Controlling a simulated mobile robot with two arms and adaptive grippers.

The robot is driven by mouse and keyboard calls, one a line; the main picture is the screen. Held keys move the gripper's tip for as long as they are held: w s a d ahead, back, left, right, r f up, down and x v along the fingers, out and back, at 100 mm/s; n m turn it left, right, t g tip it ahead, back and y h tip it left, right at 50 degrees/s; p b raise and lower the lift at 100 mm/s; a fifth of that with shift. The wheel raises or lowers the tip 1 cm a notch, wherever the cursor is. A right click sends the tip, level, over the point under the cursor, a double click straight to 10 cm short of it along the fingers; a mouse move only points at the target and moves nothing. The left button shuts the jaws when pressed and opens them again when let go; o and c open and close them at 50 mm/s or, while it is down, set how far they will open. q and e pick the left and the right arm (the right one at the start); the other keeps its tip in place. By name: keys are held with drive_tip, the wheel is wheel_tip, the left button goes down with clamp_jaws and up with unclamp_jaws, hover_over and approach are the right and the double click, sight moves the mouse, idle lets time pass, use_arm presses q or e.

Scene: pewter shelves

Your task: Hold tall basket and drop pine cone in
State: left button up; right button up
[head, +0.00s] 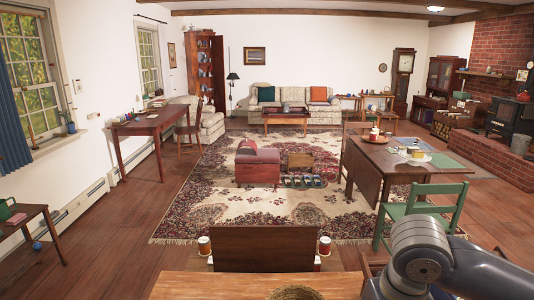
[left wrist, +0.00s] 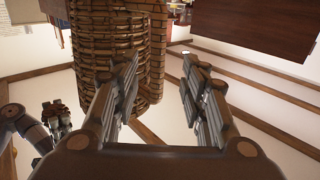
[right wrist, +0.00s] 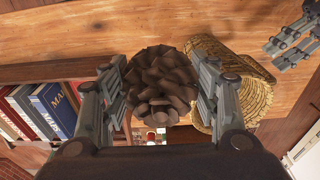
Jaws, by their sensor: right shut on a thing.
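The tall basket is woven and tan. Its rim (head: 295,293) just shows at the bottom edge of the head view, and its side (left wrist: 108,35) fills the upper left middle of the left wrist view. My left gripper (left wrist: 160,68) is open, with the basket in front of and beside its left finger; nothing is clamped in it. In the right wrist view, my right gripper (right wrist: 158,75) is shut on the brown pine cone (right wrist: 160,85). The basket (right wrist: 250,90) is beside the right finger there, with my left gripper's fingers (right wrist: 293,42) past it. The head view hides both grippers.
A wooden top (head: 190,287) runs along the bottom of the head view. Books (right wrist: 48,110) stand on a shelf below it in the right wrist view. A green chair (head: 420,210) and drop-leaf table (head: 375,160) stand beyond, to the right.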

use_arm(q)
drive_tip(key=shift+x, duration=3.1)
drive_tip(key=shift+a+f, duration=0.1)
clamp_jaws()
drive_tip(key=shift+f, duration=0.1)
drive_tip(key=shift+a, duration=0.1)
use_arm(e)
drive_tip(key=w+a+r, duration=0.4)
drive_tip(key=w+a, duration=0.7)
drive_tip(key=w, duration=0.1)
wheel_tip(320, 180, down, 5)
drive_tip(key=shift+d+f, duration=0.1)
drive_tip(key=shift+f, duration=0.1)
